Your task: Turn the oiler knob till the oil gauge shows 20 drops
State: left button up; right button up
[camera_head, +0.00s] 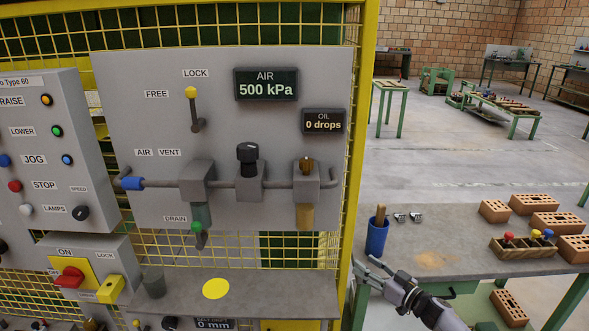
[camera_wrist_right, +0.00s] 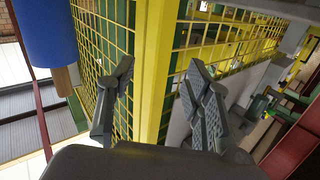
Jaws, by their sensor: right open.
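The oil gauge (camera_head: 323,121) on the grey panel reads 0 drops. Below it, the oiler (camera_head: 304,214) hangs on the pipe with an amber bowl and a small brass-brown knob (camera_head: 306,165) on top. My right gripper (camera_head: 370,272) is open and empty, low at the right of the yellow frame post, well below and right of the oiler knob. In the right wrist view its two fingers (camera_wrist_right: 157,88) stand apart, with yellow post and mesh behind them. The oiler knob cannot be made out in that view. My left gripper is not in view.
A black knob (camera_head: 247,153) stands left of the oiler, and a yellow-tipped lever (camera_head: 191,93) further left. The air gauge (camera_head: 265,84) reads 500 kPa. A blue cup (camera_head: 377,240) stands beside my right gripper on the grey table (camera_head: 470,224). A ledge (camera_head: 270,290) juts below the panel.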

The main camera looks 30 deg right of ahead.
aim_at(307, 160)
notch_tip(307, 160, up, 20)
jog(key=w+n+y, duration=0.1)
jog(key=n+y, duration=0.4)
jog(key=y, duration=0.2)
jog(key=s+a+r+n+g+y, duration=0.2)
jog(key=a+r+g, duration=0.1)
jog(key=r, duration=0.5)
jog(key=s+a+r+n+g+y, duration=0.2)
jog(key=s+r, duration=0.1)
jog(key=r, duration=0.4)
jog(key=p+x, duration=0.3)
jog(key=x, duration=0.5)
jog(key=p+x, duration=0.4)
jog(key=x, duration=0.4)
jog(key=shift+w+a+r, duration=0.2)
jog(key=shift+r, duration=0.05)
jog(key=shift+w+a+f, duration=0.15)
jog(key=shift+w+a, duration=0.1)
jog(key=shift+a, duration=0.05)
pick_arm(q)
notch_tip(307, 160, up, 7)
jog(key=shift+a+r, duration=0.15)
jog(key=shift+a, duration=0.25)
pick_arm(e)
grip_shut()
